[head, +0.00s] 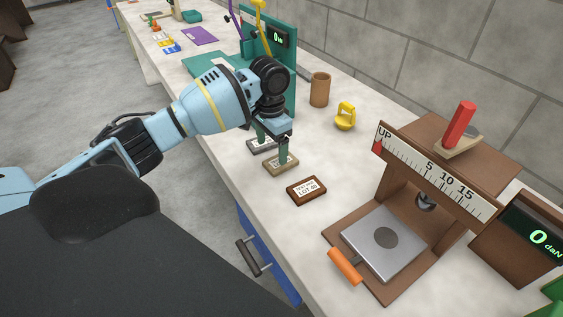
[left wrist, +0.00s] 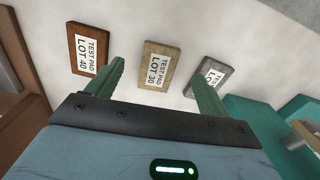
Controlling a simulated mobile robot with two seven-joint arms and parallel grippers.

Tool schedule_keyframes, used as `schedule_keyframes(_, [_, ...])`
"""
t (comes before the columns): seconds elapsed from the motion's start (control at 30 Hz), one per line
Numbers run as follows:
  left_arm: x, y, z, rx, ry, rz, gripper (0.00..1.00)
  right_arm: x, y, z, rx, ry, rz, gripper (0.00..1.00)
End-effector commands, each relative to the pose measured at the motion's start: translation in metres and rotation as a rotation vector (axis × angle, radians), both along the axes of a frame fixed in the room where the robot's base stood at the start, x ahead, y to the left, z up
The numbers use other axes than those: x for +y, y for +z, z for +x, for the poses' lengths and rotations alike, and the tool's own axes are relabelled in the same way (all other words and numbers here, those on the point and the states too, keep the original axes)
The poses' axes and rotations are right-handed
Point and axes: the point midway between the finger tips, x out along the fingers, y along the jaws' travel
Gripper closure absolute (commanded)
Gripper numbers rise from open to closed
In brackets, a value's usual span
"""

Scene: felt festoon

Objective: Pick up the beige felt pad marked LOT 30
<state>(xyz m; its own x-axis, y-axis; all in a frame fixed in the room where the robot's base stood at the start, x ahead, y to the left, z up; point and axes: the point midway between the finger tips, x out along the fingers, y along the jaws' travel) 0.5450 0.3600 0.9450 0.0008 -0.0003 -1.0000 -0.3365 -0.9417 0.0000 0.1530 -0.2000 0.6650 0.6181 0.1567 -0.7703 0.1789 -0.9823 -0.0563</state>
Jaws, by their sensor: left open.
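The beige felt pad marked LOT 30 (head: 281,164) lies flat on the pale bench top. It also shows in the left wrist view (left wrist: 158,66), label readable, between the two green fingers. My left gripper (head: 271,143) points down over the pad, its fingers apart and empty. In the head view the fingers cover part of the pad. A brown pad marked LOT 40 (head: 307,190) lies nearer the front, and a grey pad (head: 262,145) lies on the other side, partly hidden by the gripper. My right gripper is not in view.
A brown press (head: 400,210) with a scale, an orange handle (head: 345,266) and a metal plate stands to the right. A yellow object (head: 345,116) and a brown cup (head: 320,89) stand behind the pads. A green stand (head: 285,75) rises behind the gripper.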

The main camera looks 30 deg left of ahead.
Motion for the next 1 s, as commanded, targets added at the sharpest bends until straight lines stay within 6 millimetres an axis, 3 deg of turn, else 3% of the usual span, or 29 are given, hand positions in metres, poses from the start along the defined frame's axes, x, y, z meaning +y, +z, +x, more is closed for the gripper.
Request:
schedule_keyframes(0.27, [0.000, -0.014, 0.000, 0.001, 0.000, 0.000, 0.20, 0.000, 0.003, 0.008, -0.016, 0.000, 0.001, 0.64])
schedule_keyframes(0.6, [0.000, -0.057, 0.002, 0.002, 0.000, 0.001, 0.20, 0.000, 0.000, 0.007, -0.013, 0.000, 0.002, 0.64])
schedule_keyframes(0.9, [0.000, -0.061, 0.002, -0.001, 0.000, 0.001, 0.20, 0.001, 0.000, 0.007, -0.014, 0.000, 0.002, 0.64])
schedule_keyframes(1.0, [0.000, -0.061, 0.002, -0.001, 0.000, 0.001, 0.30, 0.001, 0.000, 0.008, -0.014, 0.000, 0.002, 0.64])
